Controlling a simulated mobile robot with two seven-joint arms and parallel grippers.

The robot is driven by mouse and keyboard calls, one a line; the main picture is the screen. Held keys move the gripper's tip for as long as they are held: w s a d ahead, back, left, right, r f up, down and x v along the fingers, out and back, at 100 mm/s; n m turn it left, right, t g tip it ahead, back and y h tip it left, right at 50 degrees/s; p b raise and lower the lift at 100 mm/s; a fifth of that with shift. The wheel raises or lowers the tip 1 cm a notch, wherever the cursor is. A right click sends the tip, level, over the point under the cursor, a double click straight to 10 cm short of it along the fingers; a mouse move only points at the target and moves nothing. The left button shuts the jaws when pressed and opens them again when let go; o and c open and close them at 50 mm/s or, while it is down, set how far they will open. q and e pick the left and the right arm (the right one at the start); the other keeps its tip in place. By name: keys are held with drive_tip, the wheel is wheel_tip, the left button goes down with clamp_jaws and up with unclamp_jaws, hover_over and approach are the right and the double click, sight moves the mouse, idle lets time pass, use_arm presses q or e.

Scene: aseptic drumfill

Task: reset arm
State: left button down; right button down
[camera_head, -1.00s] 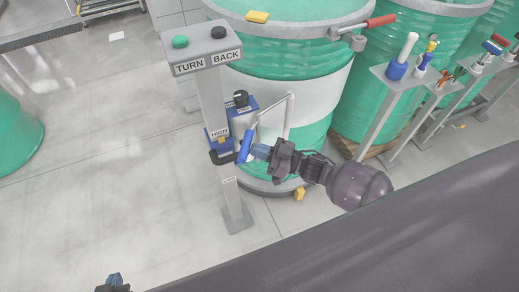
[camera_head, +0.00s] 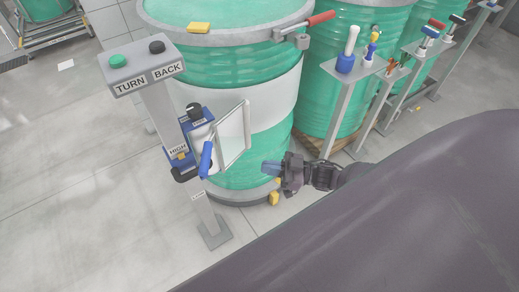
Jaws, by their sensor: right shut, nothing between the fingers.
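My right gripper (camera_head: 270,169) is at the middle of the head view, in front of the large green drum (camera_head: 244,80). Its blue fingertips point left, and it is shut and empty. It stands apart from the blue handle (camera_head: 206,160) on the grey post's control box (camera_head: 177,155), with a clear gap to the handle's right. A translucent hinged cover (camera_head: 234,137) stands out from the box, between the box and my gripper. My left gripper is not in view.
The post carries a TURN BACK panel (camera_head: 144,67) with a green and a black button. Tool stands (camera_head: 346,97) and more green drums (camera_head: 362,35) are at the right. A red-handled clamp lever (camera_head: 321,18) is on the drum rim. Floor at lower left is clear.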

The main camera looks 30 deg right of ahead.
idle(0.6)
drive_tip(key=w+f+m+t+h, duration=0.1)
drive_tip(key=w+m+t+h, duration=0.15)
drive_tip(key=w+h, duration=0.4)
drive_tip(key=s+d+f+m+g+h, duration=0.1)
drive_tip(key=s+m+h, duration=0.2)
drive_tip(key=s, duration=0.6)
drive_tip(key=s+d+f+m+g+h, duration=0.1)
drive_tip(key=s+f+m+g+h, duration=0.1)
drive_tip(key=s+m+h, duration=0.2)
drive_tip(key=s+h, duration=0.3)
drive_tip(key=s, duration=0.3)
drive_tip(key=shift+s+f, duration=0.15)
drive_tip(key=shift+f, duration=0.1)
